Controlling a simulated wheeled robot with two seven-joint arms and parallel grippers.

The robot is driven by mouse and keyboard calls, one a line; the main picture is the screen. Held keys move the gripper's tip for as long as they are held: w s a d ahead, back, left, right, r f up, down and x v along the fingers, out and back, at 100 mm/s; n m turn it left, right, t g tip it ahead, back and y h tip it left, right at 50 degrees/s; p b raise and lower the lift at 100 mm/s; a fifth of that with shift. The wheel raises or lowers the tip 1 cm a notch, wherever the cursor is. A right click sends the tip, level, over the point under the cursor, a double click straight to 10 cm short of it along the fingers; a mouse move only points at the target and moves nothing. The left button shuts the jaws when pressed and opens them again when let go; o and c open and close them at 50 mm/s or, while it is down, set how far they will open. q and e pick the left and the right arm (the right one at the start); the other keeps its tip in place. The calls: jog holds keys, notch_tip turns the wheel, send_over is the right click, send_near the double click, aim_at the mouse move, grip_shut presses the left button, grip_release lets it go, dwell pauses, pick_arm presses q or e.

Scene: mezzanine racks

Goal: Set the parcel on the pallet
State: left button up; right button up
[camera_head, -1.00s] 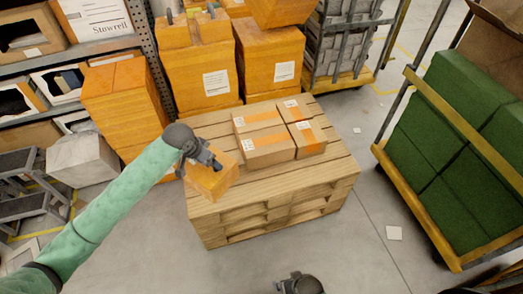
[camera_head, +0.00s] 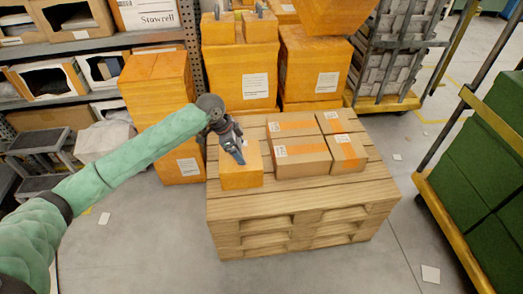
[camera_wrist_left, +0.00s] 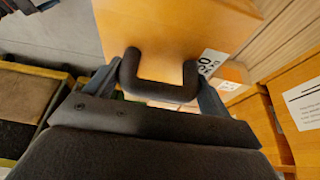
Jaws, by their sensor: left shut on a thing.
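The parcel (camera_head: 241,172) is a small orange box with a dark handle, which shows in the wrist view (camera_wrist_left: 160,90). My left gripper (camera_head: 237,152) is shut on this handle from above. The parcel is upright at the left front part of the wooden pallet (camera_head: 310,192), left of the cartons there. Its base looks at or just over the planks; I cannot tell if it touches. In the wrist view the parcel (camera_wrist_left: 165,30) fills the upper middle, with a white label at its edge. My right gripper is not in view.
Several taped brown cartons (camera_head: 302,157) cover the pallet's back and middle. Large orange boxes (camera_head: 240,75) stand behind it, and shelving (camera_head: 90,45) is at the left. A cart with green blocks (camera_head: 480,175) stands at the right. The pallet's front strip is bare.

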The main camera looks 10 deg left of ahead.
pick_arm(q)
jog(key=w+a+f, duration=0.5)
jog(key=w+f, duration=0.5)
jog(key=shift+w+f, duration=0.15)
jog(key=shift+f, duration=0.25)
jog(key=o, duration=1.9)
jog(key=shift+f, duration=0.1)
jog(key=shift+o, duration=0.3)
jog(key=v, duration=1.2)
